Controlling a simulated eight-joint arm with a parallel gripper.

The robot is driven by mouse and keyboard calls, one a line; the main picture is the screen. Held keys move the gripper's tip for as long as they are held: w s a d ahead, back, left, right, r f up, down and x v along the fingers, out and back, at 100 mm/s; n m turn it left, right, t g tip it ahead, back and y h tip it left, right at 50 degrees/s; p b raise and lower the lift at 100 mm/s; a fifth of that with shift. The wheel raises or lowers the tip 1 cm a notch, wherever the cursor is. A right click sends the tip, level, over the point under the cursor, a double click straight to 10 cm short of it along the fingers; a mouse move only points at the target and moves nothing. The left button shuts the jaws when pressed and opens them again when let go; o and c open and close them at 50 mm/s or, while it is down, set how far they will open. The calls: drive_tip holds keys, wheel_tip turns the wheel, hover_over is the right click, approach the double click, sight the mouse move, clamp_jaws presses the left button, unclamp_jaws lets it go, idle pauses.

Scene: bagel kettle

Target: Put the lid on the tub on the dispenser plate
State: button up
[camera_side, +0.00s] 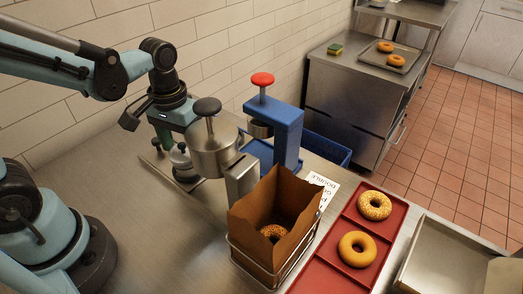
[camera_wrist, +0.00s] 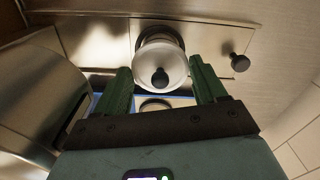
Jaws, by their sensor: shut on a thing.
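The round steel lid (camera_side: 181,157) with its black knob shows at the left of the steel dispenser (camera_side: 213,158). In the wrist view the lid (camera_wrist: 172,62) lies between the green fingertips of my gripper (camera_wrist: 160,68). My gripper (camera_side: 165,135) is shut on it; the finger contact is partly hidden in the side view. The lid sits at or just above a small round tub over the steel dispenser plate (camera_side: 190,184). I cannot tell whether the lid rests on the tub, whose body is mostly hidden.
A blue press (camera_side: 288,130) with a red knob stands right of the dispenser. In front are a brown paper bag (camera_side: 262,212) in a wire holder and a red tray (camera_side: 325,268) with two bagels. A tiled wall (camera_side: 60,130) is close behind.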

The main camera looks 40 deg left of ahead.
drive_tip(key=shift+f, duration=0.1)
idle(0.6)
drive_tip(key=o, duration=1.1)
drive_tip(key=shift+d+r, duration=0.1)
drive_tip(key=shift+r, duration=3.4)
clamp_jaws()
